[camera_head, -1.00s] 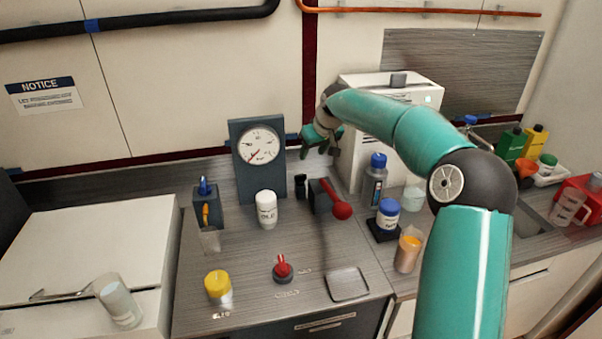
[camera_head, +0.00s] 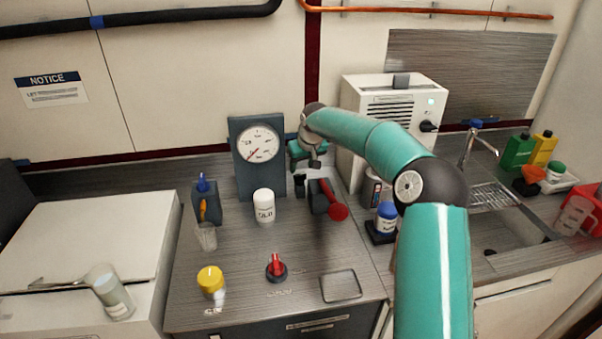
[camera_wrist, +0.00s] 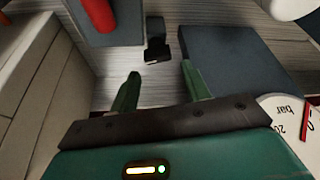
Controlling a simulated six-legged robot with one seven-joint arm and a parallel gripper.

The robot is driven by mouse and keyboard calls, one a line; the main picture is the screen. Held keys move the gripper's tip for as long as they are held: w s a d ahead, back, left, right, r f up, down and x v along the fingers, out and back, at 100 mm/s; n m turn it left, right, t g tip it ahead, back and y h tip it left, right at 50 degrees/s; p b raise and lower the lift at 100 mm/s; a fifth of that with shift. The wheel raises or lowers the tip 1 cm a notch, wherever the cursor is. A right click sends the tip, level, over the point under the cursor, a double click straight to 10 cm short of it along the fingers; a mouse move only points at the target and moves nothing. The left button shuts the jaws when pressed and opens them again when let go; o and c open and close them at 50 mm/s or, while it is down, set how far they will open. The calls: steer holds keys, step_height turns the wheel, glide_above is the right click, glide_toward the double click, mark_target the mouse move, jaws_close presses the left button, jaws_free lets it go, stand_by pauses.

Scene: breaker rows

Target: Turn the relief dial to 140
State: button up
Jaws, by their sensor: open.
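A round white gauge (camera_head: 258,145) with a red needle is set in a dark upright panel (camera_head: 246,180); it also shows in the wrist view (camera_wrist: 285,112), marked "bar". A small black knob-like part (camera_head: 299,184) is beside the panel's lower right; in the wrist view (camera_wrist: 156,42) it lies ahead of my fingers, apart from them. I cannot tell whether it is the relief dial. A red knob on a dark round base (camera_head: 277,268) sits on the front counter. My gripper (camera_head: 311,158) is open and empty, right of the gauge; its fingers (camera_wrist: 160,86) are spread.
A red-ended lever (camera_head: 337,211) on a dark block is close to the black part. A white bottle (camera_head: 264,206), yellow-capped jar (camera_head: 212,281) and metal tray (camera_head: 341,286) share the counter. A white machine (camera_head: 391,105) stands behind my arm.

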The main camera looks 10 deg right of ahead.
mark_target(301, 174)
steer(key=x, duration=0.5)
steer(key=shift+d, duration=0.2)
steer(key=c, duration=0.7)
steer(key=shift+n, duration=0.3)
steer(key=shift+d+n+g+y, duration=0.1)
steer(key=shift+n+g+y, duration=0.3)
steer(key=shift+n, duration=0.9)
steer(key=shift+d+n+g+y, duration=0.15)
steer(key=shift+n+y, duration=0.35)
steer(key=shift+n, duration=0.8)
steer(key=shift+a, duration=0.1)
steer(key=o, duration=0.7)
steer(key=shift+r, duration=0.1)
